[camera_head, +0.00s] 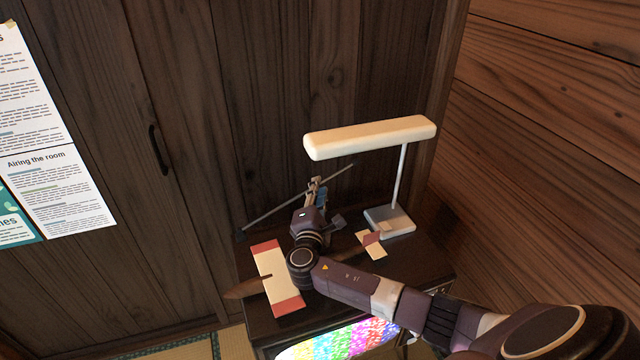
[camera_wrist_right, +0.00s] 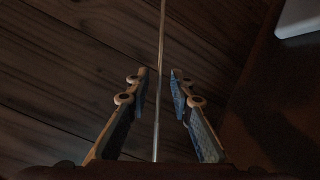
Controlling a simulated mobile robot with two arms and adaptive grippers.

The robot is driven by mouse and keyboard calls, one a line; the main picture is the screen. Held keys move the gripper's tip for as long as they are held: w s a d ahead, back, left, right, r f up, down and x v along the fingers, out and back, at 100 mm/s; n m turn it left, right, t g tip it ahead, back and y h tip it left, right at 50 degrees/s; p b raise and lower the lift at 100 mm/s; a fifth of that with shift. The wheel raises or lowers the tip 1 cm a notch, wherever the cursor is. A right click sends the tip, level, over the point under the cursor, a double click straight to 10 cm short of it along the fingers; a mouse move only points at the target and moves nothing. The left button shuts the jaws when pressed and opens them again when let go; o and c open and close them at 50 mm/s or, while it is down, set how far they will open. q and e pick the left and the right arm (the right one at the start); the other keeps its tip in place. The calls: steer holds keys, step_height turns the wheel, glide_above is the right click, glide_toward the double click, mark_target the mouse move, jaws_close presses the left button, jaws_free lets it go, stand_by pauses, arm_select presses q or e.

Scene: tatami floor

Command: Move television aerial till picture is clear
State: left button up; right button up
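The television (camera_head: 340,342) is at the bottom of the head view, its screen full of multicoloured speckle with no clear picture. A thin aerial rod (camera_head: 270,214) slants up to the right above its dark top. My right gripper (camera_head: 316,185) is at the rod. In the right wrist view, the rod (camera_wrist_right: 161,50) runs between the two fingers of this gripper (camera_wrist_right: 159,75), which are apart with a gap on each side. My left gripper is not in view.
A lamp with a long cream shade (camera_head: 370,137) stands close to the right of the gripper. What looks like a wooden model aeroplane (camera_head: 270,278) lies on the top, partly under my arm. Wooden walls (camera_head: 540,130) stand close behind and at right.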

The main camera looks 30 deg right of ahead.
steer(key=shift+x, duration=1.4)
jaws_close()
